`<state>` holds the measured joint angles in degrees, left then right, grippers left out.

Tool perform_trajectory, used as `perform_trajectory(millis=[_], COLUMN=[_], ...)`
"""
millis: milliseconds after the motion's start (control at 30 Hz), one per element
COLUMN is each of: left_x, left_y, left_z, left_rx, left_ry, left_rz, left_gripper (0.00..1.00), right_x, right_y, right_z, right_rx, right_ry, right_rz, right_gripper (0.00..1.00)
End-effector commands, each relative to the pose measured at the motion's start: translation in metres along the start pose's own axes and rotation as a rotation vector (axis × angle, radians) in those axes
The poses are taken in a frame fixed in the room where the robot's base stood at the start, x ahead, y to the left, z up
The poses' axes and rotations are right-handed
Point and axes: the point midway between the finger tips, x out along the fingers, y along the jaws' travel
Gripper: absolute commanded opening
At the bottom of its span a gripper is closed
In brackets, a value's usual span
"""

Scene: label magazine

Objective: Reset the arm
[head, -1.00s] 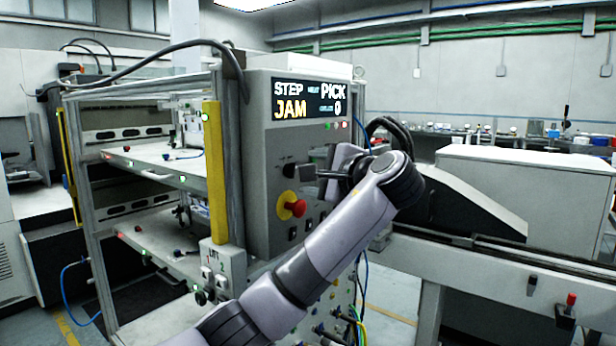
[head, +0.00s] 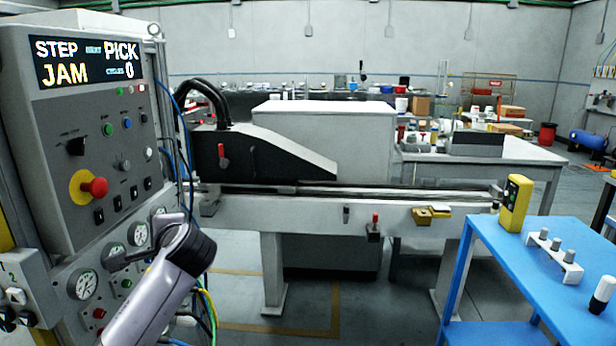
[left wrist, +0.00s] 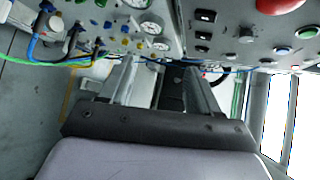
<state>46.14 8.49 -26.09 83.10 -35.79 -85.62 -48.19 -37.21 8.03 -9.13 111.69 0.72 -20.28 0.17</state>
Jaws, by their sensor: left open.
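My left arm (head: 160,295) rises from the bottom left in the head view, in front of the machine's control panel (head: 95,130). My left gripper is mostly hidden behind my wrist there. In the left wrist view my left gripper (left wrist: 160,82) is open, with its two fingers apart and nothing seen between them. The panel's knobs and gauges show around it. A display (head: 88,60) reads STEP, PICK and JAM. A red stop button (head: 95,187) on a yellow ring sits below it, above and left of my wrist. My right gripper is not in view.
Gauges (head: 84,284) and coloured cables (head: 207,305) are close to my left arm. A long conveyor rail (head: 340,210) runs to the right behind it. A blue table (head: 545,285) with a yellow device (head: 515,203) stands at right. The floor between is clear.

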Motion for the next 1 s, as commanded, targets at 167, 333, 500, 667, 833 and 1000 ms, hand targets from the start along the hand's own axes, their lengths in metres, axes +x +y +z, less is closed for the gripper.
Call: perform_trajectory(millis=[167,333,500,667,833,1000], left_x=[0.005,-0.007,-0.030,-0.061,-0.098,-0.136], left_y=[0.100,0.185,0.263,0.326,0.381,0.420], left_z=[-0.028,-0.040,-0.040,-0.029,-0.007,0.023], left_rx=[-0.091,-0.221,-0.382,-0.557,-0.761,-0.975], left_ry=[0.185,0.331,0.443,0.513,0.550,0.553], left_rz=[0.100,0.213,0.339,0.462,0.589,0.699], left_gripper=[0.62,0.62,0.62,0.62,0.62,0.62], right_x=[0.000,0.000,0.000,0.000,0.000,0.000], right_y=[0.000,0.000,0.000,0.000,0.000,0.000], right_z=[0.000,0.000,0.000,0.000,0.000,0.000], right_rx=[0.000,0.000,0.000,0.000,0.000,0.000], right_ry=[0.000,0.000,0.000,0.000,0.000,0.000], right_rz=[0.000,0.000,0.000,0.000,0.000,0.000], right_gripper=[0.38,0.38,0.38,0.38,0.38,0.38])
